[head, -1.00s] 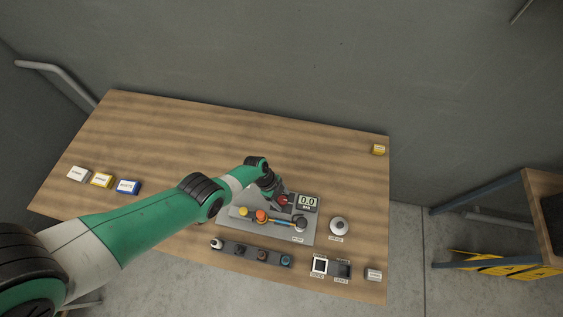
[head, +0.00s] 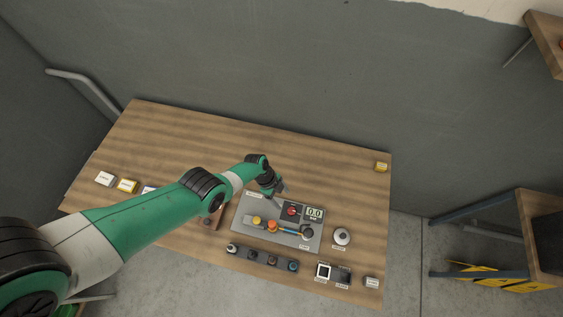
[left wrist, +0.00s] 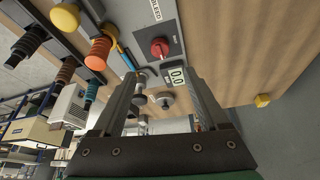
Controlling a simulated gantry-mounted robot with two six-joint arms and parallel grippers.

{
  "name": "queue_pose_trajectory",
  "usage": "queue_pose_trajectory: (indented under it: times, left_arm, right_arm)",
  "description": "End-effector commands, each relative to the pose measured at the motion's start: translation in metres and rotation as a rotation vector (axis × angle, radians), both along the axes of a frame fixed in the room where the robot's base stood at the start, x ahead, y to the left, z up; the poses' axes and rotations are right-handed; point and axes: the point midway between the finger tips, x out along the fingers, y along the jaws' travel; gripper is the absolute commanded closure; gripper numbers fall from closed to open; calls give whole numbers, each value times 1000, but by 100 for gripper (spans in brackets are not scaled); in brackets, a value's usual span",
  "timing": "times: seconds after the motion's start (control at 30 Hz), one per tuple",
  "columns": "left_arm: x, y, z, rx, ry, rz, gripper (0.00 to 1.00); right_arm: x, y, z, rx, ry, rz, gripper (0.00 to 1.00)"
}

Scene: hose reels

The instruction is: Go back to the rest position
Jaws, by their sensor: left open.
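My left arm comes in from the left over the wooden table (head: 200,140). My left gripper (head: 281,190) is open and empty at the upper edge of a grey panel (head: 262,240). In the left wrist view the two fingers (left wrist: 163,85) stand apart with nothing held between them. A red knob (head: 292,211) on the panel shows just beyond the fingers, and it also shows in the left wrist view (left wrist: 160,47). Beside it is a display (head: 314,213) reading 0.0. My right gripper is in neither view.
The panel also bears a yellow knob (head: 256,220) and an orange knob (head: 272,226). In front lies a dark strip (head: 262,258) with several fittings. A round white-grey piece (head: 342,236) stands to the right. A yellow block (head: 381,166) sits at the far right corner. The table's back is clear.

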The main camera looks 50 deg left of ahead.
Motion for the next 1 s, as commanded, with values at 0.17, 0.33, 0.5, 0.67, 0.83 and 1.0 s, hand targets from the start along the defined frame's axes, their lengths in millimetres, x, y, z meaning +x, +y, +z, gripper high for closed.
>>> queue_pose_trajectory:
  times: [0.17,0.33,0.5,0.67,0.83,1.0]
  left_arm:
    - [0,0,-1,0,0,0,24]
    - [0,0,-1,0,0,0,24]
    - [7,-13,3,3,-8,-36,24]
    - [79,-28,49,65,-180,-126,24]
    - [183,-40,156,179,-493,-181,24]
    - [250,-59,291,229,-793,-114,24]
  right_arm:
    - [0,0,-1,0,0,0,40]
    - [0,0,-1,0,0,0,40]
    - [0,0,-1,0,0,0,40]
    - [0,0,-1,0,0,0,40]
    - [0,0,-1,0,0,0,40]
    - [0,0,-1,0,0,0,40]
